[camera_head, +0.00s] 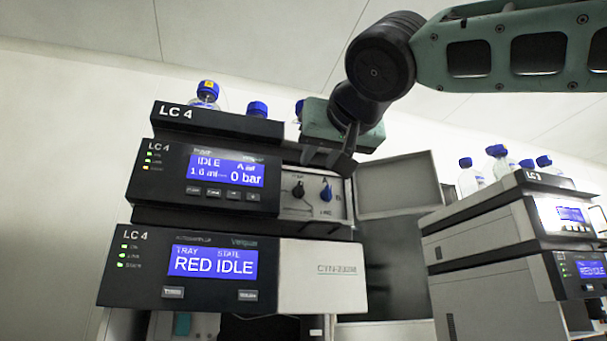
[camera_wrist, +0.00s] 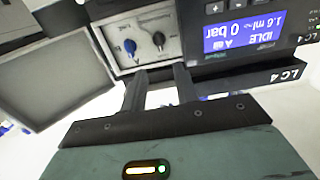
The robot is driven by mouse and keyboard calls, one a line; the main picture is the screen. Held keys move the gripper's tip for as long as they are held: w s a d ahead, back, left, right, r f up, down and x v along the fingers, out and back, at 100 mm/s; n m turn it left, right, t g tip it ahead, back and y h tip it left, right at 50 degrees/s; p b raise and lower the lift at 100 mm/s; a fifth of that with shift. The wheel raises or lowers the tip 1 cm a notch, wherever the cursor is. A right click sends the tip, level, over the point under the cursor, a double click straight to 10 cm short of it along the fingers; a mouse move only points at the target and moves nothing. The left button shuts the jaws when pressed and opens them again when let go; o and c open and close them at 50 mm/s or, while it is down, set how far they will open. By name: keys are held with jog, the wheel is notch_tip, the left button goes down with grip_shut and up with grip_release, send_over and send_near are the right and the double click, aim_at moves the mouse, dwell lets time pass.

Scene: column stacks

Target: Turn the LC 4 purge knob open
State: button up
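The LC 4 stack (camera_head: 232,215) stands left of centre in the head view. Its pump module has a pale panel (camera_head: 315,207) with a black knob (camera_head: 298,190) and a blue knob (camera_head: 326,193). In the wrist view, upside down, the black knob (camera_wrist: 158,40) and blue knob (camera_wrist: 130,46) show clearly. The small panel labels are too blurred to tell which is the purge knob. My gripper (camera_head: 334,158) is in front of and above this panel. In the wrist view my gripper (camera_wrist: 160,74) is open and empty, its fingers apart, touching neither knob.
The pump display (camera_head: 228,170) reads IDLE and 0 bar. Blue-capped bottles (camera_head: 205,95) stand on top of the stack. A grey framed panel (camera_head: 398,207) stands just right of the knobs. Another stack (camera_head: 515,235), with bottles on it, is at the right.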

aim_at(301, 185)
jog(key=p+x, duration=0.4)
jog(key=x, duration=0.5)
jog(key=shift+w+r, duration=0.1)
jog(key=shift+w, duration=0.05)
jog(key=shift+w+a, duration=0.15)
jog(key=shift+w, duration=0.35)
grip_shut()
